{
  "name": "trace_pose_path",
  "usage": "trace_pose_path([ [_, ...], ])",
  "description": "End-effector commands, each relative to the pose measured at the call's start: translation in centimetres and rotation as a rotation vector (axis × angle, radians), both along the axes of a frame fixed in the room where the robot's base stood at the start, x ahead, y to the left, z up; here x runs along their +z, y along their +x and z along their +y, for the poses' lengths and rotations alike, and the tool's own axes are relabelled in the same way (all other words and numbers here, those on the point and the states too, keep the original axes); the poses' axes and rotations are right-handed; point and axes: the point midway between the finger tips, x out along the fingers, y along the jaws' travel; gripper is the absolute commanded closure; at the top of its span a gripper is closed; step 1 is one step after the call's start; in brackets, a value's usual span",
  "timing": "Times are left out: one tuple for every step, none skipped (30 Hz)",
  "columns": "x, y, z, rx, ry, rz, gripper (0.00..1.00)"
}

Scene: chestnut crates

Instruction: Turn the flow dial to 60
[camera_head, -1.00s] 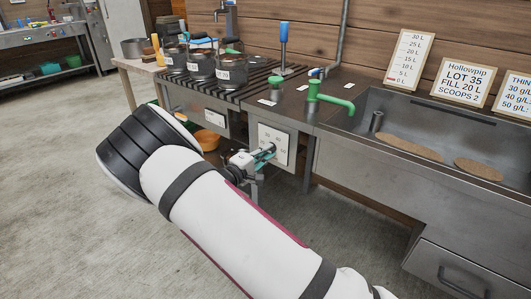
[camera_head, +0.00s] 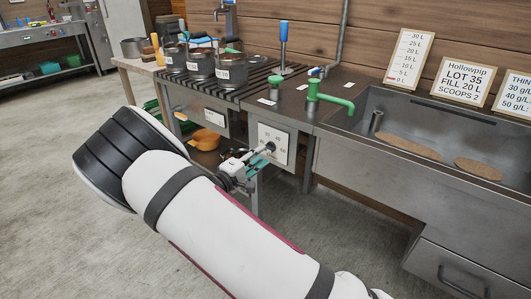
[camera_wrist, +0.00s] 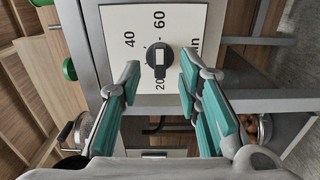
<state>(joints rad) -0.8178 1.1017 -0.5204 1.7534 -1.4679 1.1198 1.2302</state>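The flow dial's black knob (camera_wrist: 159,57) sits on a white plate (camera_wrist: 115,20) printed with 20, 40 and 60, turned sideways in the wrist view. The knob carries a small pale mark; I cannot tell for sure which number it points to. My gripper (camera_wrist: 160,70) is open, with one teal finger on each side of the knob's outline and clear gaps between. In the head view the plate (camera_head: 282,136) is on the bench front, and my gripper (camera_head: 258,160) is just in front of the knob (camera_head: 270,146), seemingly clear of it.
A green tap (camera_head: 328,98) and a steel sink (camera_head: 390,110) are right of the dial. Labelled pots (camera_head: 230,70) stand on the slatted bench top. An orange bowl (camera_head: 205,139) is on the shelf below. Open floor lies left of my arm.

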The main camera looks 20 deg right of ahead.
Motion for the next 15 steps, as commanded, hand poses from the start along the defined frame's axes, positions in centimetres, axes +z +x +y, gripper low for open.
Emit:
trace_pose_path([
  [0.0, -0.6, 1.1, 0.004, 0.002, 0.001, 0.68],
  [0.0, -1.0, 1.6, 0.004, 0.002, 0.001, 0.68],
  [0.0, -1.5, 2.3, 0.004, 0.002, 0.001, 0.68],
  [0.0, -1.9, 2.8, 0.003, 0.002, 0.001, 0.68],
  [0.0, -2.2, 3.2, 0.003, 0.002, 0.001, 0.68],
  [0.0, -2.6, 3.7, 0.002, 0.0, 0.001, 0.68],
  [0.0, -2.9, 4.1, 0.002, 0.0, 0.001, 0.68],
  [0.0, -3.2, 4.5, 0.002, 0.002, 0.001, 0.68],
  [-0.1, -3.5, 4.9, 0.002, 0.002, 0.001, 0.68],
  [-0.1, -3.7, 5.2, 0.002, 0.002, 0.001, 0.68],
  [-0.1, -3.9, 5.5, 0.001, 0.002, 0.001, 0.68],
  [-0.1, -4.1, 5.7, 0.0, 0.002, 0.001, 0.68],
  [-0.1, -4.3, 5.9, 0.0, 0.001, 0.001, 0.68],
  [-0.1, -4.4, 6.0, 0.0, 0.001, 0.001, 0.68],
  [-0.1, -4.5, 6.1, -0.001, 0.001, 0.001, 0.68],
])
